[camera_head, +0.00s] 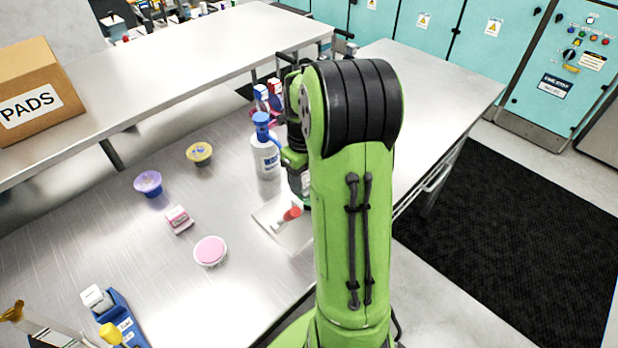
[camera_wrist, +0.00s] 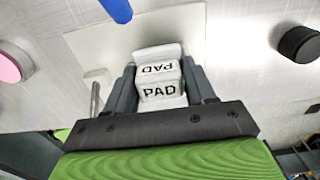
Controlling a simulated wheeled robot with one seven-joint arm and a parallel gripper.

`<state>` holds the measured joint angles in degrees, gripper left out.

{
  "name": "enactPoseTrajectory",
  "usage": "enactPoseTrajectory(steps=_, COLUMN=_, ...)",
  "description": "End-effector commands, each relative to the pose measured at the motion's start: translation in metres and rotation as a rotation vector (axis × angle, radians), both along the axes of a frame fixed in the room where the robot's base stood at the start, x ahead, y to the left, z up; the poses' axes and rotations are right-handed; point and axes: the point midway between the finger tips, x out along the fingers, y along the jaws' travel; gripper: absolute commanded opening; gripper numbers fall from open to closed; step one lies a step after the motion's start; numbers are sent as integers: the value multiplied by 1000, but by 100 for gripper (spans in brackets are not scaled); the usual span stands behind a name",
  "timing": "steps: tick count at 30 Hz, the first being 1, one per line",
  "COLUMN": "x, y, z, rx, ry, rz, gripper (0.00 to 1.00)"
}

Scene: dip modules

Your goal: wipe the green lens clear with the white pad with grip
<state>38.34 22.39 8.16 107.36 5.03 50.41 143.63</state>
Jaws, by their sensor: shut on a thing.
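My gripper (camera_wrist: 158,70) is shut on the white pad with grip (camera_wrist: 158,90), which carries the word PAD on its faces. The pad sits between the two dark fingers over a pale square plate (camera_wrist: 92,62). In the head view my arm hides the pad and most of the gripper. The green lens is mostly hidden; a small green edge (camera_head: 306,204) shows beside my arm on the plate (camera_head: 270,222). I cannot tell whether the pad touches the lens or how clear the lens is.
A white bottle with a blue top (camera_head: 266,158) stands close behind the plate. A red-tipped object (camera_head: 291,214) lies on the plate. A pink disc (camera_head: 210,250), pink-and-white block (camera_head: 179,219), purple cup (camera_head: 148,182) and yellow cup (camera_head: 199,153) stand to the left. A black cylinder (camera_wrist: 300,44) is nearby.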

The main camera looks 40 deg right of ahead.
Motion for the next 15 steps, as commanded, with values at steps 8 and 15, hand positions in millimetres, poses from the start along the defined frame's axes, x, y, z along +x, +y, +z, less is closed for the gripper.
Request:
enactPoseTrajectory(steps=8, x=-3, y=2, z=0, rx=-3, ry=-2, rz=-3, gripper=30)
enactPoseTrajectory(steps=15, x=-19, y=2, z=0, rx=-1, ry=0, rz=-2, gripper=30)
